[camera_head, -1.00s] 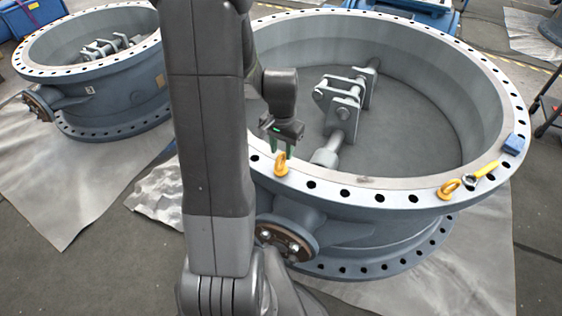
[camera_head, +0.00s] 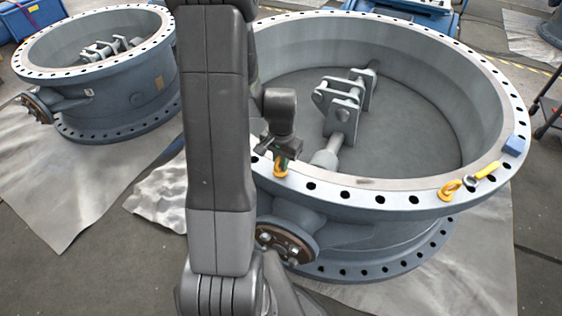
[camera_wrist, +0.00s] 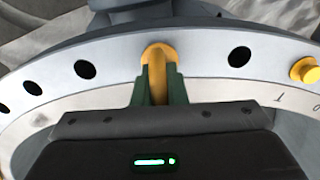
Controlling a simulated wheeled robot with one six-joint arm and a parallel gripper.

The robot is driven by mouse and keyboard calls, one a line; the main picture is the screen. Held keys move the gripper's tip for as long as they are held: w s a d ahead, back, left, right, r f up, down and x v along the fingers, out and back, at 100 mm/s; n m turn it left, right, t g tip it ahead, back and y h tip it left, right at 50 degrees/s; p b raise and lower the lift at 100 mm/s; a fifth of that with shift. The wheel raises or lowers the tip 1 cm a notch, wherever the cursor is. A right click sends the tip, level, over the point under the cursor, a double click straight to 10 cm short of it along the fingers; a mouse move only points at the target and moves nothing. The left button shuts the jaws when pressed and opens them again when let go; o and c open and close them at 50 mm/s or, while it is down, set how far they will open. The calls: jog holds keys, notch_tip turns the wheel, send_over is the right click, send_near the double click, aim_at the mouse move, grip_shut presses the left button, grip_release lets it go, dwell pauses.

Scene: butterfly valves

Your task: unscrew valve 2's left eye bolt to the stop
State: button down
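Valve 2 (camera_head: 330,186) is the large grey ring-shaped body in the middle of the head view. Its left eye bolt (camera_head: 280,171) is orange-yellow and stands on the near flange, just right of my arm. My gripper (camera_head: 281,157) is down over it. In the wrist view, the green fingers (camera_wrist: 159,88) lie on either side of the eye bolt's edge-on ring, which fills the gap between them. They look shut on it. The eye bolt's yellow collar (camera_wrist: 158,50) shows beyond the fingertips. The right eye bolt (camera_head: 449,189) stands farther right on the flange.
A yellow-handled tool (camera_head: 484,173) and a blue block (camera_head: 514,144) lie on the right of the flange. The wrist view shows another yellow piece (camera_wrist: 305,70) on the flange. Another valve (camera_head: 110,88) stands at the left. My arm hides part of the flange.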

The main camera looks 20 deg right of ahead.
jog(key=shift+n, duration=0.3)
jog(key=shift+a+n, duration=0.1)
jog(key=shift+n, duration=1.9)
jog(key=c, duration=1.5)
grip_release()
jog(key=shift+o, duration=0.2)
jog(key=shift+r, duration=0.15)
notch_tip(320, 180, up, 14)
jog(key=p, duration=0.1)
jog(key=shift+f, duration=0.25)
jog(key=shift+f, duration=0.1)
